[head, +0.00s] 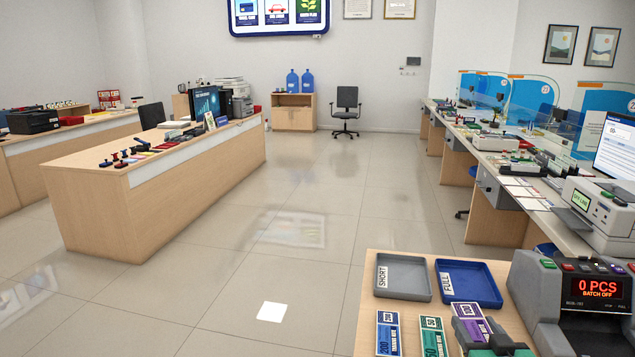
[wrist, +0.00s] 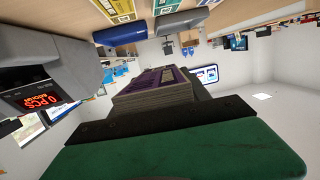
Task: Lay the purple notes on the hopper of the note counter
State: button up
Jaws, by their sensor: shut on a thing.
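The purple notes (head: 472,322) are a thick stack held in my gripper (head: 490,344) at the lower right of the head view. In the wrist view the same purple notes (wrist: 158,90) stick out from between the dark jaws, with the purple face and pale edges showing. The note counter (head: 538,300) is a grey machine just right of the gripper, its red display reading 0 PCS, BATCH OFF. It also shows at the left of the wrist view (wrist: 45,70). The stack is apart from the counter. The hopper is not clearly seen.
Blue notes (head: 388,332) and green notes (head: 432,336) lie on the wooden table (head: 362,300) left of my gripper. A grey tray marked SHORT (head: 405,290) and a blue tray marked FULL (head: 490,298) stand behind them. Another machine (head: 600,205) stands on the counter beyond.

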jog(key=w+a+r+n+y+p, duration=0.2)
jog(key=w+a+r+y+p, duration=0.1)
jog(key=a+p, duration=0.4)
jog(key=w+a+r+n+y+p, duration=0.3)
jog(key=a+p, duration=0.3)
jog(key=a, duration=0.7)
jog(key=shift+w+a+r+y+p, duration=0.3)
jog(key=shift+w+r+y+p, duration=0.15)
jog(key=shift+r, duration=0.45)
jog(key=shift+s+d, duration=0.1)
